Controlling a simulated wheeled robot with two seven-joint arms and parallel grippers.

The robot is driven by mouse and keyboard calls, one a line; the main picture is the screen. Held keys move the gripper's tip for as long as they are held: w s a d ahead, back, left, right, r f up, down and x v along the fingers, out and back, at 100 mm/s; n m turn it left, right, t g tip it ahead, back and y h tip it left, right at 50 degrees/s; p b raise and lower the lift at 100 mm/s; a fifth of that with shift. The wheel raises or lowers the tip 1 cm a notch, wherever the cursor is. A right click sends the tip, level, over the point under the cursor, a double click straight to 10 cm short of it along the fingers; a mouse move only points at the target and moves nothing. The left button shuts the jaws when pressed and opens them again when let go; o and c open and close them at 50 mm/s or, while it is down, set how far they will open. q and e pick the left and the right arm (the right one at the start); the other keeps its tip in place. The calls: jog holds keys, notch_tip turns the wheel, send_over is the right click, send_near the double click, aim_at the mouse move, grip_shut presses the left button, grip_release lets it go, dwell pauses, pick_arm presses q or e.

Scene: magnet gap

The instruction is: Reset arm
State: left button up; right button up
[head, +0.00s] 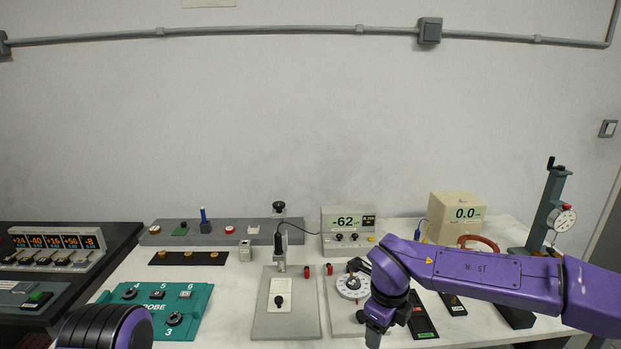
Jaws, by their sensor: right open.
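My right arm, purple, comes in from the right edge across the right part of the white table (225,300). Its dark gripper (376,337) points down at the table's front, in front of a grey plate with a round white dial (352,284). The jaws are open; they are small here and partly hidden by the wrist, and I see nothing held. Only a dark, rounded, purple-edged part of my left arm shows at the bottom left; the left gripper is out of view.
A teal panel (195,312) lies at the left. A grey plate with an upright probe (262,318) stands mid-table. A meter reading -62 (345,222), a beige meter reading 0.0 (460,213) and a dial-gauge stand (552,205) stand behind. Dark flat items (422,322) lie beside my right wrist.

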jog(key=s+d+f+n+t+h, duration=0.15)
jog(key=s+f+n, duration=0.4)
jog(key=f, duration=0.55)
jog(key=s+d+f+n+t+h, duration=0.1)
jog(key=s+d+f+n+t, duration=0.4)
jog(key=f, duration=0.6)
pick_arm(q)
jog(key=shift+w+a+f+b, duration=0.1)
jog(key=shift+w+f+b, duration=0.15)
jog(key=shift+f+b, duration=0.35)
pick_arm(e)
jog(key=s+d+f+n+g, duration=0.1)
jog(key=s+d+f+n, duration=0.1)
jog(key=s, duration=0.4)
jog(key=s+d+f+n+g, duration=0.2)
jog(key=s+d+n, duration=0.1)
jog(key=s, duration=0.4)
jog(key=s+d+f+n+g, duration=0.1)
jog(key=s+d+f+n, duration=0.2)
jog(key=s, duration=0.3)
jog(key=shift+s+d+n+g, duration=0.35)
jog(key=shift+n, duration=0.3)
jog(key=shift+h, duration=0.25)
